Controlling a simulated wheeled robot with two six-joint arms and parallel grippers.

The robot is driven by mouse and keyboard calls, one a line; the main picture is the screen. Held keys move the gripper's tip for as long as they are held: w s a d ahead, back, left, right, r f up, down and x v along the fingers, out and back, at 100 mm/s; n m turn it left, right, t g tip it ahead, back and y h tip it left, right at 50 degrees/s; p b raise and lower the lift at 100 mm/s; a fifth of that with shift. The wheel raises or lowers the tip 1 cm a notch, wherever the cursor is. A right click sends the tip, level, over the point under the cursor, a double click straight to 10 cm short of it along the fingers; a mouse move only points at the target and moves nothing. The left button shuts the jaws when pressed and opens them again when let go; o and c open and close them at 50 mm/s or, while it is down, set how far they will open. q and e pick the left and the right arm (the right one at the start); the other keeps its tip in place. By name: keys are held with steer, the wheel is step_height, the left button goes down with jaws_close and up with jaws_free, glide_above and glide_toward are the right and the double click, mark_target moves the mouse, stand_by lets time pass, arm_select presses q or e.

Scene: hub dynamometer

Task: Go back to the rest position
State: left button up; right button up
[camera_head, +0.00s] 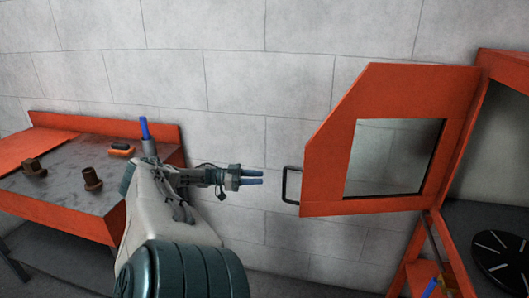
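My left gripper (262,177) is in mid-air near the middle of the view, pointing right. Its two blue-tipped fingers stand a little apart with nothing between them, so it looks open and empty. It is to the left of a dark door handle (291,185), with a visible gap between them. The handle is on an orange door (330,150) with a window, which stands swung open from an orange cabinet. My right gripper is not in view.
An orange-edged bench (60,193) on the left holds two brown metal parts (92,179) and an orange-and-black item (122,150). A blue upright item (144,128) shows behind my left arm. A black slotted disc (502,260) is inside the orange cabinet (490,120) on the right.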

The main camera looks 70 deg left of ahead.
arm_select(q)
steer(key=shift+s, duration=0.1)
stand_by(0.5)
